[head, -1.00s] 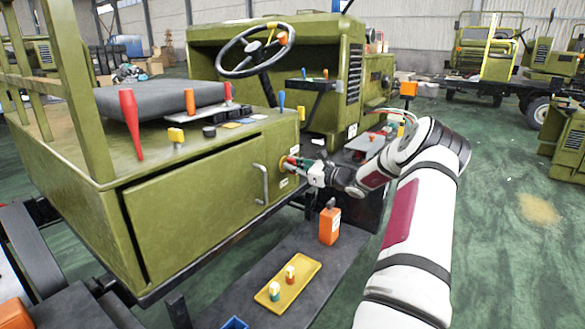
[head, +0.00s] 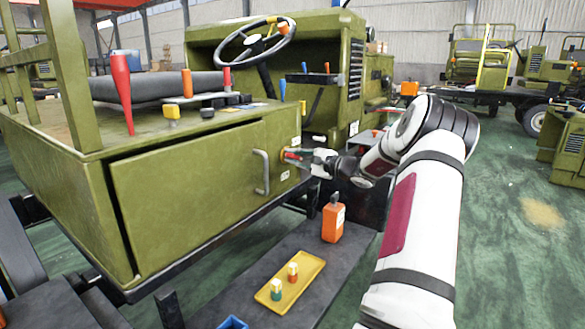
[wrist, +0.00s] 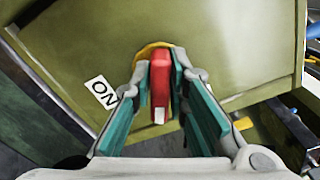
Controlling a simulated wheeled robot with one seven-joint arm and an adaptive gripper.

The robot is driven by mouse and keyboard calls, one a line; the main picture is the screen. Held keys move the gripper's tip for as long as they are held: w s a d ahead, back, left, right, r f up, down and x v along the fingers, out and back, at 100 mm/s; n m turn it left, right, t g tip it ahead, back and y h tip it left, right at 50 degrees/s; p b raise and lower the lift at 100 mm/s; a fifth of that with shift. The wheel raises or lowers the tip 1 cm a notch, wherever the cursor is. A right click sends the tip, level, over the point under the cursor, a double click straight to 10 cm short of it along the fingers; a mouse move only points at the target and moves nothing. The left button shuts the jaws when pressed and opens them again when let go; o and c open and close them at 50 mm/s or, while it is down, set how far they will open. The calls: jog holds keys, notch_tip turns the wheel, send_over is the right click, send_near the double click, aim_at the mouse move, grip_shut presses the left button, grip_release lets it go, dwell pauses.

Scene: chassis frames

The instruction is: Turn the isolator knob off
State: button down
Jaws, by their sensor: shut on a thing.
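The isolator knob is a red bar handle (wrist: 160,85) on a yellow round plate (wrist: 149,49) on the green side panel. In the wrist view the bar stands nearly upright, with a white mark at its lower end. My gripper (wrist: 161,88) is shut on it, with a teal pad on each side. A white "ON" label (wrist: 102,92) lies left of the knob; no "OFF" label is visible. In the head view my gripper (head: 304,158) reaches the panel's right end, and a little of the red knob (head: 289,155) shows at its fingers.
A green drawer front with a grey handle (head: 262,172) is left of the knob.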

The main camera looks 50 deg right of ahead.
jog(key=n+b, duration=0.3)
jog(key=b, duration=0.2)
jog(key=shift+a+f+n, duration=0.1)
jog(key=shift+f+n, duration=0.25)
jog(key=shift+n, duration=0.05)
jog(key=shift+n+b, duration=0.6)
jog(key=shift+b, duration=0.6)
jog(key=shift+r+b, duration=0.1)
jog(key=shift+b, duration=0.2)
jog(key=c, duration=1.6)
grip_release()
jog(key=shift+s, duration=0.15)
jog(key=s+d, duration=0.1)
jog(key=s, duration=1)
jog(key=shift+s, duration=0.4)
